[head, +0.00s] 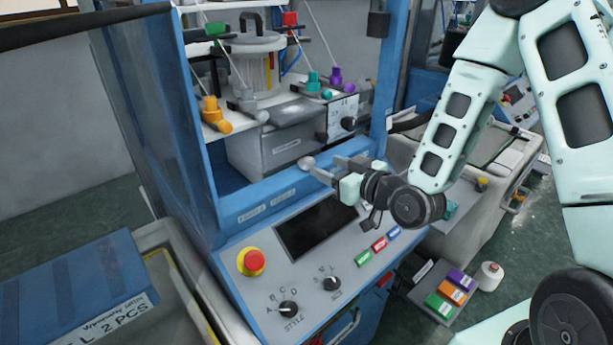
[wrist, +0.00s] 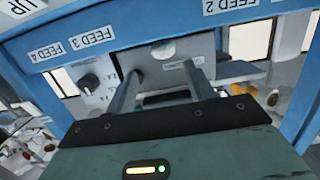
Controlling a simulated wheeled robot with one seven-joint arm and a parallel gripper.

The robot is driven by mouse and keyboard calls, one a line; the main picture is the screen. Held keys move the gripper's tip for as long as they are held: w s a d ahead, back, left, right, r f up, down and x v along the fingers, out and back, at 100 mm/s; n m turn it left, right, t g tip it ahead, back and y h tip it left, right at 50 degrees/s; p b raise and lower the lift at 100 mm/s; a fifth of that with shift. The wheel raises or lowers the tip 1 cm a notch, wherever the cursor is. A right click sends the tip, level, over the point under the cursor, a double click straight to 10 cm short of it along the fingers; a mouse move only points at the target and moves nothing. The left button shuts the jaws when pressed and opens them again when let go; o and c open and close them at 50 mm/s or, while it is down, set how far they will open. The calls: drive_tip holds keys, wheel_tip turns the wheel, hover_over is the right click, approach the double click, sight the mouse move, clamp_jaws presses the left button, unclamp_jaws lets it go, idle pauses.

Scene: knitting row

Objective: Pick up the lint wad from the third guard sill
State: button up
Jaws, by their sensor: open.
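A small, roundish pale grey lint wad (head: 306,162) shows at the blue front sill (head: 240,197) of the knitting machine, before the grey box. The wad also shows in the wrist view (wrist: 163,50), ahead of and between the fingertips. My gripper (head: 325,170) reaches in from the right, with its tips close to the wad. Its two fingers stand apart in the wrist view (wrist: 163,72), with nothing clearly held between them. I cannot tell whether the fingertips touch the wad.
Below the sill is a panel with a dark screen (head: 315,228), a red stop button (head: 251,262) and knobs. Yarn feeders (head: 213,110) and a grey box (head: 280,140) stand behind. Blue posts (head: 391,60) flank the opening. A blue box (head: 75,290) lies left.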

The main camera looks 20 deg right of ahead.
sight(307, 159)
drive_tip(key=shift+p+x, duration=0.55)
drive_tip(key=shift+x, duration=0.6)
drive_tip(key=p+x, duration=0.1)
drive_tip(key=x, duration=0.1)
drive_tip(key=p+x, duration=0.2)
drive_tip(key=shift+w+a, duration=0.2)
drive_tip(key=shift+a, duration=0.25)
drive_tip(key=shift+w+a+f, duration=0.15)
drive_tip(key=shift+w+f, duration=0.1)
drive_tip(key=shift+w, duration=0.15)
drive_tip(key=c, duration=1)
drive_tip(key=shift+c, duration=0.4)
